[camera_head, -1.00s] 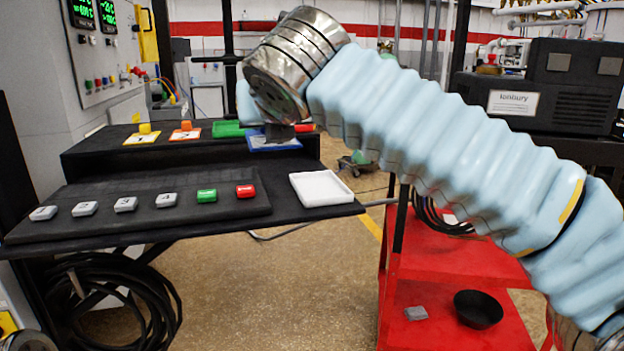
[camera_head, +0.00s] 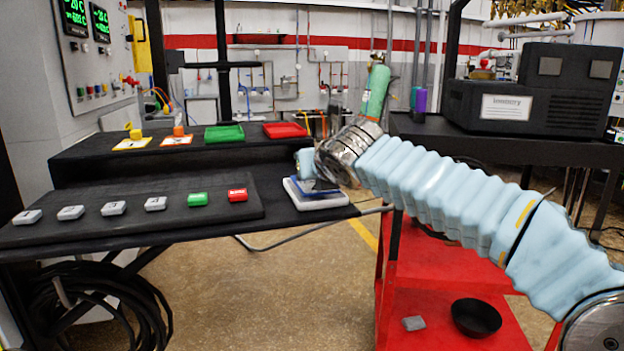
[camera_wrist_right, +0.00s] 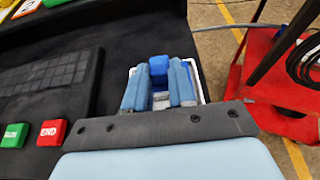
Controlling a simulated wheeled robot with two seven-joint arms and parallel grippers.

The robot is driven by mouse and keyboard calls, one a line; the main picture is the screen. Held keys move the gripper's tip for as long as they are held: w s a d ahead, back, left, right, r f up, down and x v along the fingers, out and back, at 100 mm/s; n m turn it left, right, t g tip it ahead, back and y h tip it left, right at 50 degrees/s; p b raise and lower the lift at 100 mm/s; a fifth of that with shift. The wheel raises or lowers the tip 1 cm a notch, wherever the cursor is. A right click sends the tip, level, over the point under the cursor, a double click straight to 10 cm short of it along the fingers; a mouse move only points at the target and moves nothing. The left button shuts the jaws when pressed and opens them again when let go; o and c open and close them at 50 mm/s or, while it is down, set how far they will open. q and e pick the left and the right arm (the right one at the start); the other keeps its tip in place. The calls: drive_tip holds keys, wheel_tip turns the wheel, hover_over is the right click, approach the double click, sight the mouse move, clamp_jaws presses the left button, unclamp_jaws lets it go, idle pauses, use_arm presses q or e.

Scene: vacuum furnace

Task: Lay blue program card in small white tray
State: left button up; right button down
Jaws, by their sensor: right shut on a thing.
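The blue program card (camera_head: 297,187) is at the small white tray (camera_head: 322,204), over its back part, with its edge showing left of my gripper. I cannot tell whether it touches the tray floor. My right gripper (camera_head: 314,184) is shut on the card's raised blue grip, pointing down at the tray. In the right wrist view, the blue grip (camera_wrist_right: 158,68) shows between the fingertips, and the white tray's rim (camera_wrist_right: 204,92) shows beside the fingers. The gripper hides much of card and tray. My left gripper is not in view.
A sloped black panel left of the tray holds several white keys, a green key (camera_head: 197,199) and a red key (camera_head: 238,195). The shelf behind holds yellow and orange cards, a green tray (camera_head: 224,133) and a red tray (camera_head: 285,130). A red cart (camera_head: 430,270) stands right.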

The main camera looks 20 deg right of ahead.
drive_tip(key=shift+f, duration=0.65)
drive_tip(key=c, duration=0.9)
unclamp_jaws()
drive_tip(key=shift+f, duration=0.1)
drive_tip(key=shift+c, duration=0.2)
drive_tip(key=shift+s+r, duration=0.2)
drive_tip(key=v, duration=1.1)
drive_tip(key=shift+s, duration=0.35)
